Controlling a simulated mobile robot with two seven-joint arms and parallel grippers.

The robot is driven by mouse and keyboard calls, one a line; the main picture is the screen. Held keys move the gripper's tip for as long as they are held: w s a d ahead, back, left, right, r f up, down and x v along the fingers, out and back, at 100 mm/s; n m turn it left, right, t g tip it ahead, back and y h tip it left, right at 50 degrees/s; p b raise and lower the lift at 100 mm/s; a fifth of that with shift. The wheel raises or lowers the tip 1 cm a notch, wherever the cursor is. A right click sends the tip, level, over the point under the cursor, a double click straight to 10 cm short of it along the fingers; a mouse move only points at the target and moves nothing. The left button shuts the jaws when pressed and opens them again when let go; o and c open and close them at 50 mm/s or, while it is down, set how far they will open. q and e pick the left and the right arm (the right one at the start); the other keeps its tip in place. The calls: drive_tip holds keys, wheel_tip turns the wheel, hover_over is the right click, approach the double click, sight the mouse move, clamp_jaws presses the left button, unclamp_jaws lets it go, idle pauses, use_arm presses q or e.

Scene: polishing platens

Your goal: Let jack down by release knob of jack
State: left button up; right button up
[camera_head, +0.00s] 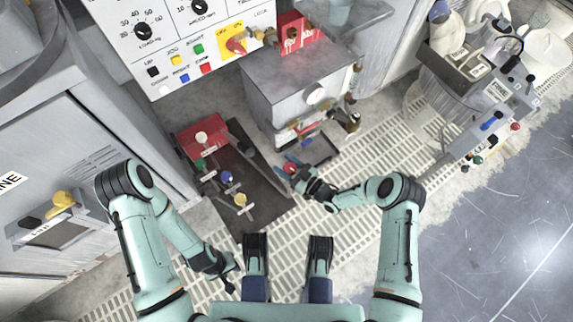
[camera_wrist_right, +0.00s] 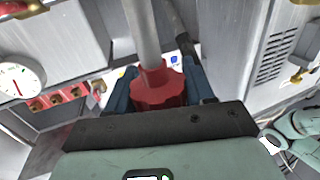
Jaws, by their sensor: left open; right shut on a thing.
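The red lobed release knob (camera_wrist_right: 158,88) sits on a grey rod between the blue fingers of my right gripper (camera_wrist_right: 155,92) in the right wrist view. The fingers are shut on it. In the head view the red knob (camera_head: 290,168) shows small at the tip of my right gripper (camera_head: 294,173), low beside the grey cabinet. The jack's body is mostly hidden there, and I cannot make out its height. My left gripper (camera_head: 229,279) is open and empty, low over the floor grating, well away from the knob.
A control panel (camera_head: 180,45) is at the back left. Open floor grating (camera_head: 365,165) lies to the right.

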drive_tip(key=n+g+y, duration=0.2)
drive_tip(key=g, duration=0.1)
drive_tip(key=shift+s+f+n+g, duration=0.1)
drive_tip(key=shift+s+n+g, duration=0.05)
drive_tip(key=shift+n+g, duration=0.25)
drive_tip(key=shift+s+a+n+g+y, duration=0.15)
drive_tip(key=shift+n+g+y, duration=0.1)
drive_tip(key=shift+n+g, duration=0.6)
drive_tip(key=shift+s+d+n+g+y, duration=0.1)
drive_tip(key=shift+n+g+y, duration=0.3)
drive_tip(key=shift+g, duration=0.75)
drive_tip(key=shift+s+a+n+g+y, duration=0.1)
drive_tip(key=shift+s+n+g+y, duration=0.05)
drive_tip(key=shift+n+g, duration=0.75)
drive_tip(key=shift+g, duration=0.3)
drive_tip(key=o, duration=1)
drive_tip(key=shift+c, duration=0.2)
drive_tip(key=d, duration=1.3)
drive_tip(key=shift+s+d, duration=0.25)
